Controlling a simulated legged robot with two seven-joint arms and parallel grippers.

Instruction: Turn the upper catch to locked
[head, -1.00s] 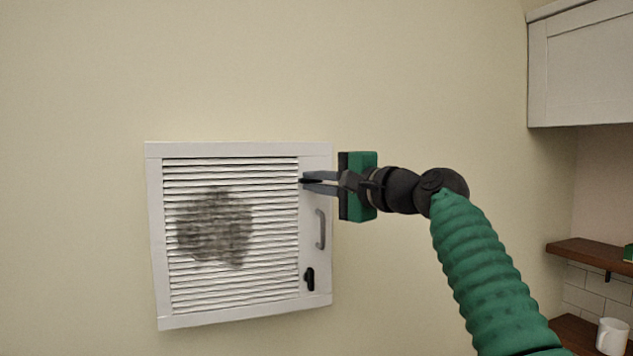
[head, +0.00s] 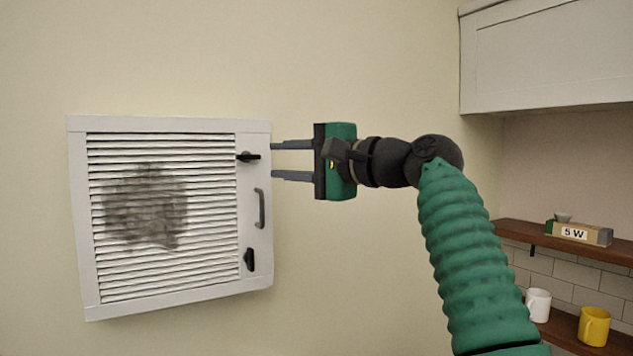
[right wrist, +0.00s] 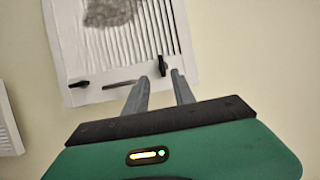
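The upper catch (head: 248,157) is a small black lever on the right frame of a white louvred panel (head: 255,285). It lies horizontal in the head view; no lock marking is legible. In the right wrist view the upper catch (right wrist: 162,66) shows just beyond and between the fingertips. My right gripper (head: 272,161) is open and empty, its grey fingers pointing left at the panel's right edge, apart from the catch. The fingers also show in the right wrist view (right wrist: 160,79). My left gripper is not in view.
Below the upper catch are a grey handle (head: 260,208) and a black lower catch (head: 250,260), which stands upright. A dark stain (head: 146,208) marks the louvres. At right are a white cupboard (head: 550,60), wooden shelves (head: 510,235), a white mug (head: 537,304) and a yellow mug (head: 594,326).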

